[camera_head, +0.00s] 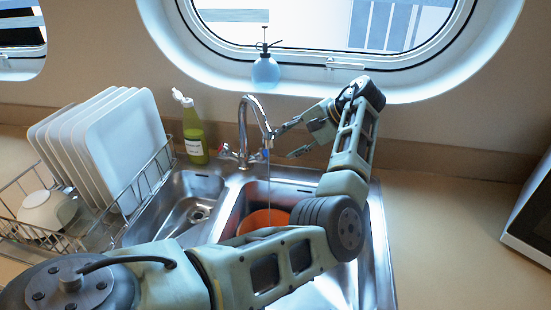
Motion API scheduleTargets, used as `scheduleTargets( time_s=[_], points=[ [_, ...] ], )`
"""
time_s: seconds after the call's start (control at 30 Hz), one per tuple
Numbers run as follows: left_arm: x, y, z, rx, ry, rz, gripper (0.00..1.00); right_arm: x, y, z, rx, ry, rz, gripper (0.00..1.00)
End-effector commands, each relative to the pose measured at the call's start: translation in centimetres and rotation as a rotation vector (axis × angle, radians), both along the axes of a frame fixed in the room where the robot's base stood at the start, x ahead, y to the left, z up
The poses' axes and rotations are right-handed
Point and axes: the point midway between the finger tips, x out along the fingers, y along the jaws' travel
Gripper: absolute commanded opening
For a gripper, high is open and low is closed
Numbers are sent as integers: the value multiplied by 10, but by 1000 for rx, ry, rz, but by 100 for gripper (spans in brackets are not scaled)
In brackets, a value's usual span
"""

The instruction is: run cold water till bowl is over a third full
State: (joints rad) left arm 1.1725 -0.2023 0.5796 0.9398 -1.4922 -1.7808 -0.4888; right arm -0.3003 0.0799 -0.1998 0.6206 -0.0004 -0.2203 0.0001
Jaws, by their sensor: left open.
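The orange bowl (262,219) sits in the right basin of the steel sink (228,212). My left arm crosses in front of it and hides its near part, so I cannot tell its water level. The curved chrome tap (243,122) stands behind the basins. A thin pale streak below its spout, above the bowl, looks like running water. The tap has a blue-marked handle (264,154) on the right and a red-marked handle (223,149) on the left. My left gripper (284,145) is open, just right of the spout and blue-marked handle, its fingers pointing left. My right gripper is out of view.
A wire rack (150,178) with several white plates (125,145) and a white cup or bowl (45,211) stands left. A green bottle (194,136) is behind the left basin. A blue spray bottle (265,70) stands on the porthole ledge. The right counter (440,235) is mostly clear.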

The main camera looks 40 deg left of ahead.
Motion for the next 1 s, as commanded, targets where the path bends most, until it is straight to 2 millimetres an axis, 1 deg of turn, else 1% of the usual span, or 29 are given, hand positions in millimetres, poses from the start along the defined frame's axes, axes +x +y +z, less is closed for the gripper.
scheduleTargets(
  time_s=[0.03,0.1,0.17,0.27,0.33,0.6,0.7,0.83,1.0],
  points=[
    [0,7,-14,12,-34,55,43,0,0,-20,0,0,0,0],
    [0,13,-17,25,-78,119,43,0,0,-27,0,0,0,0],
    [0,17,-18,34,-103,156,43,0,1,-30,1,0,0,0],
    [-2,22,-20,40,-120,182,43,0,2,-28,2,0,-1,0],
    [-4,27,-25,40,-120,183,43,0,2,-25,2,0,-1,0],
    [-15,57,-54,39,-117,181,43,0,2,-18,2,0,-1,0],
    [-18,65,-61,39,-118,180,43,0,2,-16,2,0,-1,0],
    [-19,70,-68,39,-118,178,43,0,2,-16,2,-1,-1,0],
    [-20,71,-69,39,-118,178,43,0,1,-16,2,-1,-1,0]
  ],
)
